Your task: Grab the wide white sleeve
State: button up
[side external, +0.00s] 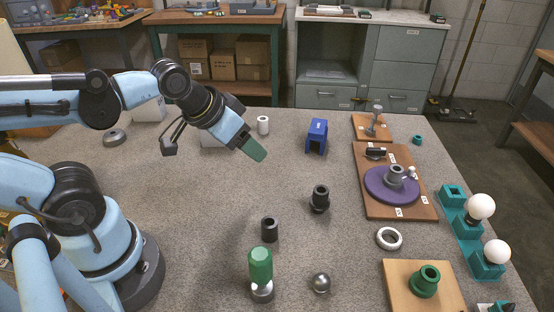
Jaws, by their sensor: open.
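A wide, short white ring (389,238), the wide sleeve by its look, lies flat on the grey table right of centre, with its opening facing up. A narrower white cylinder (263,125) stands upright at the back of the table. My gripper (254,149) hangs tilted in the back-middle area, its green fingertip pointing down and to the right. It is open, and no object shows between its fingers. It is well apart from the white ring, up and to the left of it in the picture. The narrow white cylinder appears just behind my gripper.
Black sleeves (320,198) and a green-topped part (261,268) stand mid-table. A blue bracket (317,136) stands behind. A wooden board (425,203) with a purple disc lies beyond the ring, a board with a green collar (424,281) in front, bulbs (481,206) at right.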

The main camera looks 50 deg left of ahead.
jog(key=w+a+f+m+y, duration=0.3)
jog(key=w+a+m+y, duration=0.4)
jog(key=w+m, duration=0.45)
jog(key=m+y, duration=0.4)
jog(key=m, duration=0.7)
send_near(265, 123)
jog(key=shift+w+a, duration=0.2)
jog(key=shift+w, duration=0.25)
jog(key=shift+a+f+m, duration=0.2)
jog(key=shift+f+m, duration=0.2)
jog(key=shift+m, duration=0.15)
jog(key=shift+g+y, duration=0.3)
jog(key=x, duration=0.7)
jog(key=shift+w+r, duration=0.1)
jog(key=shift+x, duration=2.55)
jog(key=shift+a, duration=0.1)
jog(key=c, duration=1)
jog(key=shift+c, duration=0.2)
